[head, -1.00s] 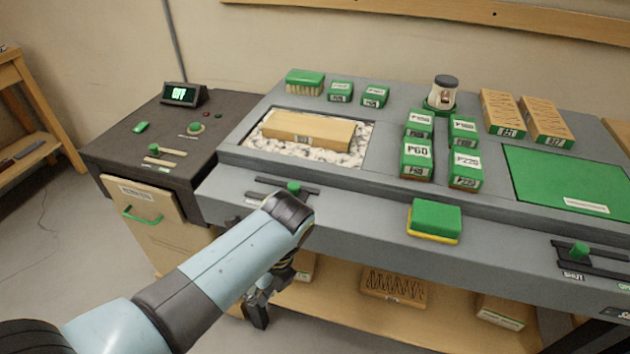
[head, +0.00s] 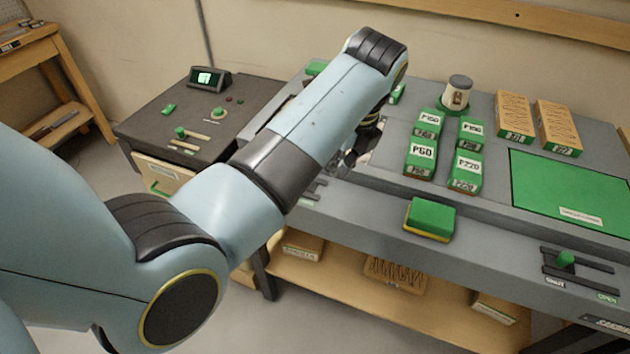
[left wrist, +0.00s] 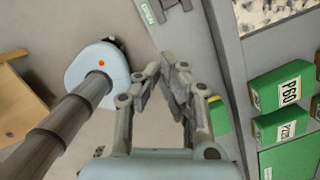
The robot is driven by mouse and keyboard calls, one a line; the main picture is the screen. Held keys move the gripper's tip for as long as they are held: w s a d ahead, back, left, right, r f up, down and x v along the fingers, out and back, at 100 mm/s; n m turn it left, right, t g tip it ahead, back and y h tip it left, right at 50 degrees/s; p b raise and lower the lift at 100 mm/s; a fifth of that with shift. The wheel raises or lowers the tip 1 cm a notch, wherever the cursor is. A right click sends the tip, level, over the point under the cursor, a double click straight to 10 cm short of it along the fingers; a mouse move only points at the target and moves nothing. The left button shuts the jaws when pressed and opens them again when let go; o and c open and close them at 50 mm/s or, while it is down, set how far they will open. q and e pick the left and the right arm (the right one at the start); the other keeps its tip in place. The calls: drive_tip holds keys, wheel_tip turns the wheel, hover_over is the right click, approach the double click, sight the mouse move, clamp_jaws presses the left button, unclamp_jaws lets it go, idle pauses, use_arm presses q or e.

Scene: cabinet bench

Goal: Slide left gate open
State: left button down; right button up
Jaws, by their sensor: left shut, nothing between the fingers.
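The left gate's dark slide rail (head: 314,190) shows only in part on the bench's front face, below my left arm. My arm hides its green knob in the head view. Part of a dark rail with a green label also shows at the top of the left wrist view (left wrist: 162,8); no knob is visible there. My left gripper (head: 352,160) is over the front left part of the bench, to the right of the visible rail. In the left wrist view the left gripper (left wrist: 176,68) is shut and empty. My right gripper is out of view.
A green and yellow sponge (head: 431,219) lies on the front ledge. Green grit blocks (head: 421,158) stand behind it. Another gate with a green knob (head: 565,258) is at the right. A dark cabinet (head: 190,125) stands left. My arm hides most of the stone-filled tray.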

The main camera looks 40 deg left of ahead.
use_arm(q)
drive_tip(key=x, duration=1)
drive_tip(key=shift+a+r+b, duration=0.1)
drive_tip(key=shift+a+b, duration=0.1)
drive_tip(key=shift+b, duration=0.1)
drive_tip(key=shift+w+a, duration=0.15)
drive_tip(key=shift+a, duration=0.4)
drive_tip(key=shift+w+a, duration=0.15)
drive_tip(key=shift+a, duration=0.45)
drive_tip(key=shift+w+a, duration=0.15)
drive_tip(key=shift+a, duration=0.4)
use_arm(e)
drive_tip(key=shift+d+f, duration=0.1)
